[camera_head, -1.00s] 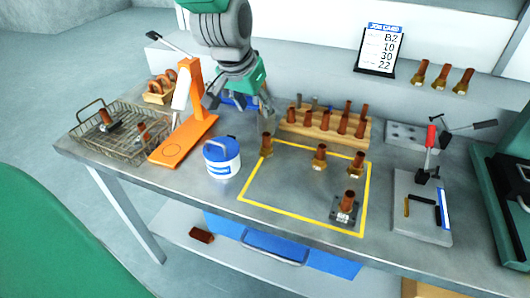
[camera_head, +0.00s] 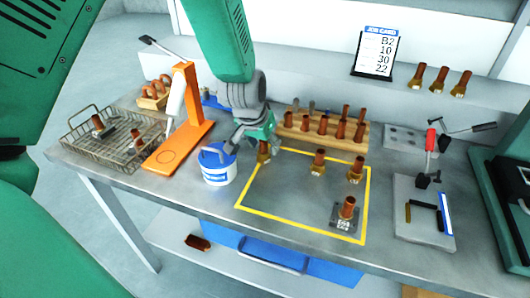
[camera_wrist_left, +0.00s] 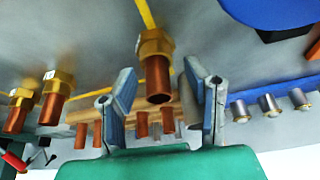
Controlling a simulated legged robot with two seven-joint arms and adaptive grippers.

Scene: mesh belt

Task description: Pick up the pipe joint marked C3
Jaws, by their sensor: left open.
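Several copper pipe joints with brass hex ends stand on the table; no mark C3 can be read on any of them. One pipe joint (camera_head: 264,152) stands at the far left corner of the yellow outline, partly hidden by my left gripper (camera_head: 249,142). In the left wrist view, this joint (camera_wrist_left: 156,75) shows between the open fingers, with no clear contact. Two more joints stand at the outline's far side, a middle one (camera_head: 318,162) and a right one (camera_head: 356,170). Another joint (camera_head: 347,208) stands on a dark plate inside the outline. My right gripper is not in view.
A wooden rack (camera_head: 298,125) with copper pieces is behind. An orange stand (camera_head: 190,130) and wire basket (camera_head: 78,129) are left. A clamp fixture (camera_head: 424,225) is right. The outline's middle is free.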

